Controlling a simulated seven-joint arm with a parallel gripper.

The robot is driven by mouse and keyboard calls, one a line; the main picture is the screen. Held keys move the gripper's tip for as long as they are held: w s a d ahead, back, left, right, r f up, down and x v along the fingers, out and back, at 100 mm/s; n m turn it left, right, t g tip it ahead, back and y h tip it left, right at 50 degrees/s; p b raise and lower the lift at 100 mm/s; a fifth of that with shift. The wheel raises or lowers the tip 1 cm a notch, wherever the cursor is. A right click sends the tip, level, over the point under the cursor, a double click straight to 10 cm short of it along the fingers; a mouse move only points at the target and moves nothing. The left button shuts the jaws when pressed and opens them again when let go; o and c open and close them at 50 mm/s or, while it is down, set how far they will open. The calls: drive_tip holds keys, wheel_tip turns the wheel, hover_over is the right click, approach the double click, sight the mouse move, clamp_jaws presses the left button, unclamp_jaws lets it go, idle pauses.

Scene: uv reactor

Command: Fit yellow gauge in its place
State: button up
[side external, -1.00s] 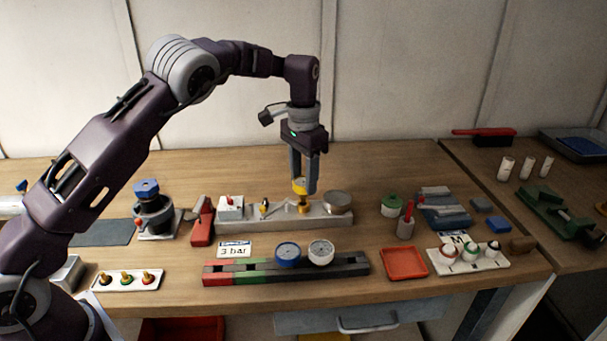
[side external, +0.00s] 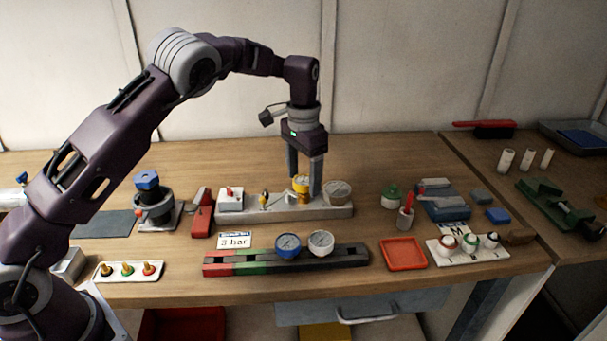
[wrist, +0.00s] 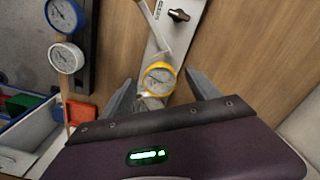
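The yellow gauge (side external: 301,183) sits upright on the grey manifold block (side external: 285,212), right of its middle. In the wrist view the yellow gauge (wrist: 160,78) shows its white dial. My gripper (side external: 304,188) is open, with one finger on each side of the gauge. In the wrist view the fingers of my gripper (wrist: 162,88) stand apart from the gauge, with gaps on both sides. The joint under the gauge is mostly hidden, so I cannot tell how deeply it is seated.
A round grey part (side external: 337,190) stands close right of the gauge. A small valve (side external: 264,200) and a white block with a red switch (side external: 231,199) are to its left. In front, a rack (side external: 340,258) holds a blue gauge (side external: 288,246) and a white gauge (side external: 321,243).

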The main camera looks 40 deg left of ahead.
sight(303, 180)
wheel_tip(303, 180, up, 7)
drive_tip(key=shift+r, duration=0.1)
idle(0.4)
drive_tip(key=s+r+n+t+h, duration=0.1)
drive_tip(key=s+r+t, duration=0.1)
drive_tip(key=s+r, duration=0.6)
drive_tip(key=s+r+n+t, duration=0.1)
drive_tip(key=s+r+n, duration=0.1)
drive_tip(key=s+r, duration=0.65)
drive_tip(key=s+f+t, duration=0.1)
drive_tip(key=s+f, duration=0.2)
drive_tip(key=s, duration=0.4)
drive_tip(key=s+d+f, duration=0.1)
drive_tip(key=s+f, duration=0.2)
drive_tip(key=s, duration=0.4)
drive_tip(key=s+f+t+y, duration=0.1)
drive_tip(key=s+f, duration=0.1)
drive_tip(key=s, duration=0.4)
drive_tip(key=shift+s+d+f+t, duration=0.3)
drive_tip(key=shift+s+d+f, duration=0.1)
